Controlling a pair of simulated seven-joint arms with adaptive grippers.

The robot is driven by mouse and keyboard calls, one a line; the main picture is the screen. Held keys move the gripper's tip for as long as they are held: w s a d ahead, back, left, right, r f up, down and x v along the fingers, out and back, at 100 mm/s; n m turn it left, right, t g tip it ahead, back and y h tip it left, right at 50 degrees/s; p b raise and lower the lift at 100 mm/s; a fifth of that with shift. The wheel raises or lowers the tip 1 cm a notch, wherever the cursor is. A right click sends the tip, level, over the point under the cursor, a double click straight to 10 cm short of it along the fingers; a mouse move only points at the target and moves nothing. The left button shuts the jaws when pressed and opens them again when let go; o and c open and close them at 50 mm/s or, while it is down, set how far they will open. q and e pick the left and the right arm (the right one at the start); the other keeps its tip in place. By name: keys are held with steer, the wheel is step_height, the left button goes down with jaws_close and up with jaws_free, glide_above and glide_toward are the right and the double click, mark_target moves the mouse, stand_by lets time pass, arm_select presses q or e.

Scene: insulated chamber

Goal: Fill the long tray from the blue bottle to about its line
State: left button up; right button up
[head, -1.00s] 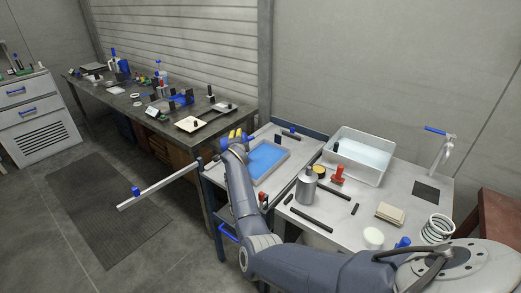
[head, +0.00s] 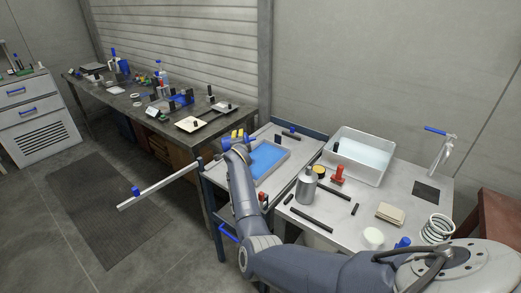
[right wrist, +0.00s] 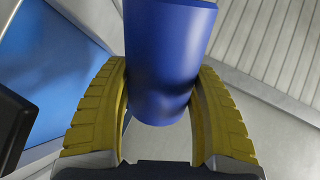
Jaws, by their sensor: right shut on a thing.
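My right gripper (head: 239,136) has yellow fingers and is at the left edge of the tray. In the right wrist view its fingers (right wrist: 160,100) are shut around a smooth blue cylinder (right wrist: 168,50), which looks like the blue bottle. A shallow grey-rimmed tray (head: 284,164) with a bright blue inside lies right of the gripper. I cannot make out a line or a liquid level in it. My left gripper does not show.
A white tub (head: 377,176) with pale liquid stands behind right. A grey metal canister (head: 306,188), a red-handled object (head: 338,175) and dark bars (head: 311,220) lie on the right bench. A long bar (head: 158,186) juts out left. A cluttered dark bench (head: 150,90) stands at the back left.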

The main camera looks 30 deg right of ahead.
steer(key=shift+s+d, duration=0.1)
steer(key=shift+d, duration=0.05)
stand_by(0.3)
steer(key=shift+r+m+y, duration=0.4)
steer(key=shift+r+m, duration=0.15)
steer(key=shift+m, duration=0.25)
stand_by(1.6)
steer(key=shift+d+f+m+t+y, duration=0.1)
steer(key=shift+f+m+t+y, duration=0.1)
steer(key=shift+m+t+y, duration=0.3)
stand_by(2.3)
steer(key=shift+r+n+g+h, duration=0.15)
steer(key=shift+n+g+h, duration=0.15)
steer(key=shift+n+h, duration=0.1)
steer(key=shift+f+n+h, duration=0.4)
steer(key=shift+n, duration=0.3)
